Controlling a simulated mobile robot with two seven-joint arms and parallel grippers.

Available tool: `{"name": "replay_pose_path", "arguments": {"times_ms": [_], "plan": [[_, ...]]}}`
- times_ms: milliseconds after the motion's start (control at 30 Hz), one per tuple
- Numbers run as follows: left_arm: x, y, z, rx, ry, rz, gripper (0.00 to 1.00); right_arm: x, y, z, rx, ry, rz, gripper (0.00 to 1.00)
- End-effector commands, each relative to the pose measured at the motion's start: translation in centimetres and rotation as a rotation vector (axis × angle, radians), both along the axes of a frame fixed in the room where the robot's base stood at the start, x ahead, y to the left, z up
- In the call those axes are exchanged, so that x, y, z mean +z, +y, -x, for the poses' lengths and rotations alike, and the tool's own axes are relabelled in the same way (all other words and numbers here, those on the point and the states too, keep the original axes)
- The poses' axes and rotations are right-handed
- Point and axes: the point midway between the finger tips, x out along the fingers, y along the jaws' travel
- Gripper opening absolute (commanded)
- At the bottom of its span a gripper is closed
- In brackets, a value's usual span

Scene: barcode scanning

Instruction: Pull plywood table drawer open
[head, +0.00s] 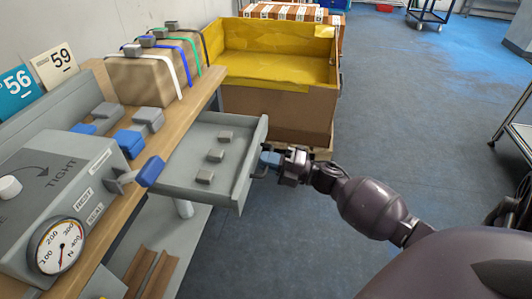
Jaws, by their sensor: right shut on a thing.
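The plywood table (205,102) stands along the left with a wooden top. Its grey drawer (185,175) is pulled out from under the top toward the right, and several small grey blocks lie inside it. My right gripper (264,163) is at the drawer's front panel and is shut on the drawer handle (256,172); the fingers hide part of the handle. My left gripper is not in view.
A grey strapping machine (60,190) with a dial sits on the table. A strapped brown box (150,75) lies behind it. A large yellow-lined cardboard box (285,115) stands just beyond the drawer. Blue floor (410,110) to the right is clear, with a metal cart (520,130) at the edge.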

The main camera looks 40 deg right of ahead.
Motion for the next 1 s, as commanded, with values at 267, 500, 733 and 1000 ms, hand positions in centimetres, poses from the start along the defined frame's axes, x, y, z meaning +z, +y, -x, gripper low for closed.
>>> {"name": "replay_pose_path", "arguments": {"times_ms": [267, 500, 733, 1000], "plan": [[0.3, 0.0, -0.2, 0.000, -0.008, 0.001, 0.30, 0.0, 0.0, 0.0, 0.000, -0.001, 0.001, 0.37], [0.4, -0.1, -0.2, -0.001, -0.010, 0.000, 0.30, 0.0, 0.0, 0.0, 0.000, 0.000, 0.000, 0.37], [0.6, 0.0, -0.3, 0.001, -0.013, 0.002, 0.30, -0.4, -1.3, 1.6, -0.002, 0.001, 0.002, 0.37], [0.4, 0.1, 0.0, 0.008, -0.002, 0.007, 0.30, -1.2, -4.3, 5.4, -0.002, 0.002, 0.001, 0.37]]}}
